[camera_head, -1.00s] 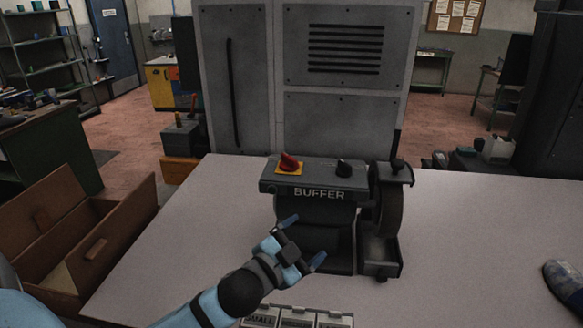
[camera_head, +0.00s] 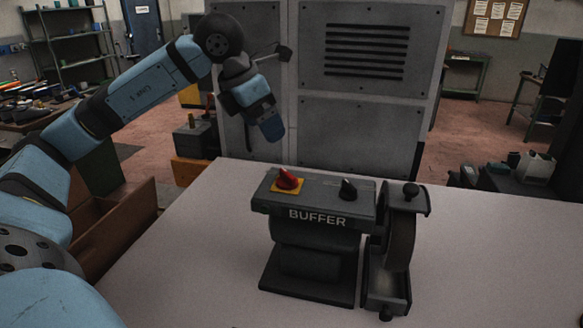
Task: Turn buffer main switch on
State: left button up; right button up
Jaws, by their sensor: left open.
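The buffer (camera_head: 315,225) stands on the table with its name on the front. On its top left sits the main switch (camera_head: 288,179), a red knob on a yellow plate. A black knob (camera_head: 347,188) is to its right. My left gripper (camera_head: 268,124) is raised behind and to the upper left of the red switch in the picture, pointing downward in front of the grey cabinet. It is open, holds nothing and is apart from the switch. Its fingers overlap in this view. My right gripper is not in view.
The buffing wheel (camera_head: 400,238) is at the buffer's right end. A grey cabinet (camera_head: 370,110) stands behind the table. A brown wooden box (camera_head: 120,228) is at the left, partly behind my arm. The table (camera_head: 480,270) is clear to the right.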

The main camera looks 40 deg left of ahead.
aim_at(286, 173)
pick_arm(q)
jog(key=x, duration=0.4)
jog(key=p+x, duration=0.1)
jog(key=x, duration=0.4)
jog(key=a+x, duration=0.1)
jog(key=x, duration=0.3)
jog(key=shift+f+p, duration=0.3)
jog(key=shift+p, duration=0.05)
jog(key=shift+c, duration=0.4)
